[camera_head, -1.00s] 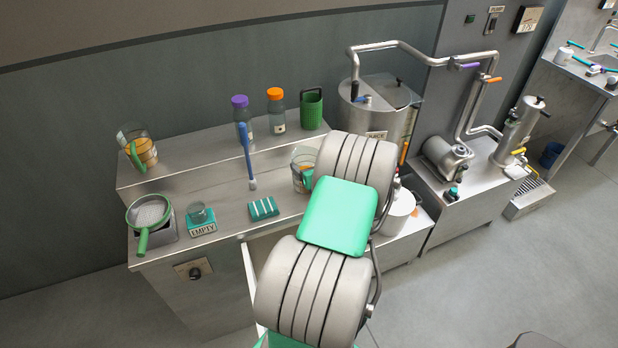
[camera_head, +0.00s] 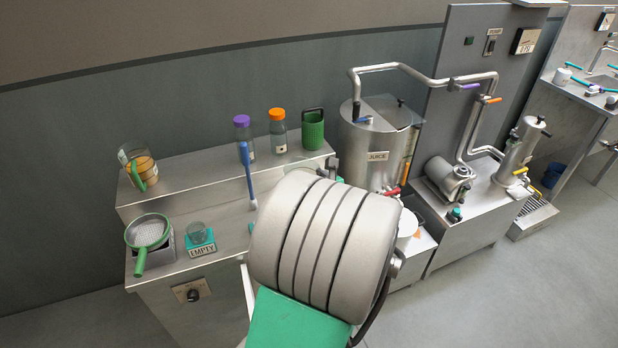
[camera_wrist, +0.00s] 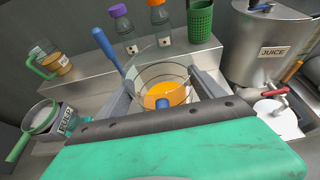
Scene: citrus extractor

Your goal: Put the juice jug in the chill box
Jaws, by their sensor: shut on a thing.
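A clear jug (camera_wrist: 158,76) with orange juice in it is held in my gripper (camera_wrist: 166,98), whose grey fingers close on its two sides in the wrist view. The jug looks roughly upright, and the mint-green gripper body hides its lower part. I cannot identify the chill box for certain; a pale edge (camera_head: 246,292) shows at the counter front beside my arm.
Purple-capped (camera_head: 243,137) and orange-capped (camera_head: 277,131) bottles and a green basket (camera_head: 313,130) stand on the shelf. A blue-handled tool (camera_head: 247,172) stands in front. The JUICE tank (camera_head: 375,145) is at right.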

